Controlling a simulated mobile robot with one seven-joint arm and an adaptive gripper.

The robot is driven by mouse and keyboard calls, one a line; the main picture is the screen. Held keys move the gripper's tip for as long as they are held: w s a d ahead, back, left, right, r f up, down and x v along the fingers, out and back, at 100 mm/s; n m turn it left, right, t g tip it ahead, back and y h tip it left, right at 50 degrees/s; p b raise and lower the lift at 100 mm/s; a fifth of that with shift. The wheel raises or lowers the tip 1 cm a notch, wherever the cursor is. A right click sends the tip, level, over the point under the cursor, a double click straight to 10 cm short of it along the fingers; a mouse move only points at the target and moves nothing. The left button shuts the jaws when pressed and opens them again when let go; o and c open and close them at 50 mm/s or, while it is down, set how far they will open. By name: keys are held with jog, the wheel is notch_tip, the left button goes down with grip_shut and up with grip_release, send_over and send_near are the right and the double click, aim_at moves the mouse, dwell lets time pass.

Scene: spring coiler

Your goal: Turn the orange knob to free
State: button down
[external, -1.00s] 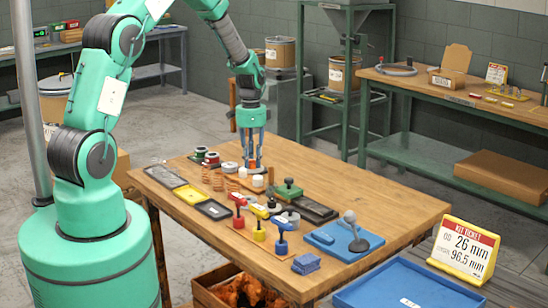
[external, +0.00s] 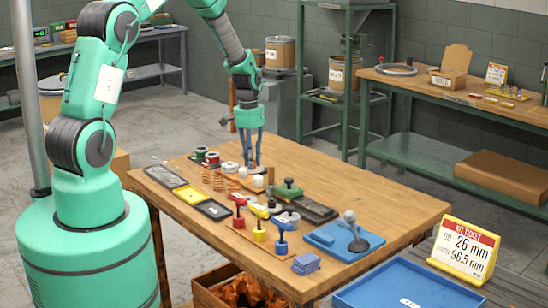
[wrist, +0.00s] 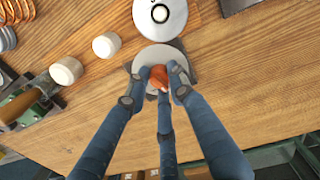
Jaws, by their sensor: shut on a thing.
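The orange knob (wrist: 158,73) sits over a round grey disc (wrist: 150,55) near the table's far edge. My gripper (wrist: 160,86) points down at it, with its blue fingers closed around the knob in the wrist view. Only the knob's top shows between the fingertips; its sides and any setting marks are hidden.
The wooden table (external: 375,205) holds red, yellow and blue-handled tools, copper springs (external: 218,181) and a green-topped part (external: 287,189). White cylinders (wrist: 66,70) and a pale disc with a black ring (wrist: 178,22) are close to my gripper. Bare wood lies beside it.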

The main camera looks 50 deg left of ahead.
jog(key=n, duration=0.3)
jog(key=shift+w+a+r+n+p, duration=0.1)
jog(key=shift+w+r+n+p, duration=0.05)
jog(key=shift+n+p, duration=0.2)
dwell(0.3)
jog(key=c, duration=1.6)
grip_release()
jog(key=shift+c, duration=0.2)
jog(key=shift+o, duration=0.6)
notch_tip(320, 180, up, 12)
jog(key=shift+s+a, duration=0.25)
